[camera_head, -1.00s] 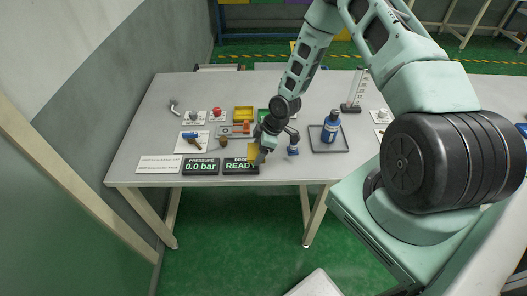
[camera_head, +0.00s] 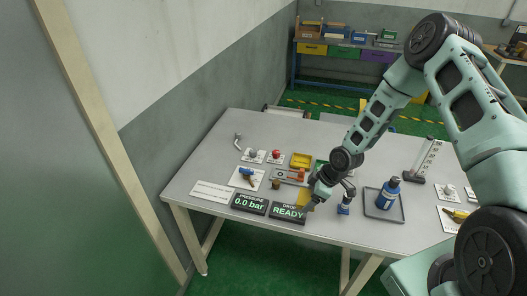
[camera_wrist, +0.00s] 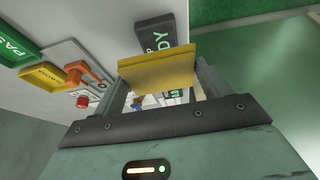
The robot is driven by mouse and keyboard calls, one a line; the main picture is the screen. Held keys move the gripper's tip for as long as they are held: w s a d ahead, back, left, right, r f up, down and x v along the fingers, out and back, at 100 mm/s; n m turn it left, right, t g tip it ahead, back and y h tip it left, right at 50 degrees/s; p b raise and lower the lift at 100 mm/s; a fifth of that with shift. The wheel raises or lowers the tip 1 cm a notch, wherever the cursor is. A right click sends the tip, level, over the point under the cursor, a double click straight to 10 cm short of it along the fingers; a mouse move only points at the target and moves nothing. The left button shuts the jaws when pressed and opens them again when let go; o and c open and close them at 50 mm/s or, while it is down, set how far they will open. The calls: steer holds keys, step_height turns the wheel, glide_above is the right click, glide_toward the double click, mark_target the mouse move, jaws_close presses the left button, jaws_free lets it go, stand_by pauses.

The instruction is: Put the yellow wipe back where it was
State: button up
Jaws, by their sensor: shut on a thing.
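The yellow wipe (camera_wrist: 157,76) is a flat yellow piece held across the jaws of my gripper (camera_wrist: 160,88) in the wrist view. In the head view, my gripper (camera_head: 315,195) is over the front of the table, just above the "READY" display, and the wipe (camera_head: 304,203) shows as a small yellow patch beside it. My gripper is shut on the wipe. The wipe partly covers the display (camera_wrist: 160,38) in the wrist view. I cannot tell whether the wipe touches anything below it.
The grey table (camera_head: 215,165) holds a yellow tray (camera_head: 301,160), a pressure display (camera_head: 249,204), a blue-handled tool (camera_head: 246,174) and a red button (camera_head: 276,154). The table's left end is fairly clear.

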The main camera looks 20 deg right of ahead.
mark_target(304, 205)
steer(key=b, duration=0.1)
steer(key=a+m+b, duration=0.2)
steer(key=shift+s+a+f+t, duration=0.1)
steer(key=shift+s+f+t, duration=0.15)
steer(key=shift+t, duration=0.15)
steer(key=shift+s+a+m+h+b, duration=0.1)
steer(key=shift+a+m+h+b, duration=0.25)
steer(key=shift+m+b, duration=0.35)
steer(key=m+b, duration=0.1)
steer(key=s+m+t+h+b, duration=0.1)
steer(key=shift+s+a+f+m, duration=0.1)
steer(key=shift+f+m, duration=0.1)
steer(key=shift+m, duration=0.1)
steer(key=shift+s+d+f+m+h+b, duration=0.1)
steer(key=shift+s+d+m+h+b, duration=0.25)
steer(key=shift+s+m+b, duration=0.45)
steer(key=shift+s+d+f+m+h+b, duration=0.1)
steer(key=shift+s+d+m+h+b, duration=0.25)
steer(key=shift+s+m+b, duration=0.55)
steer(key=shift+s+d+f+m+h+b, duration=0.1)
steer(key=shift+s+d+m+h+b, duration=0.15)
steer(key=shift+s+d+m+b, duration=0.4)
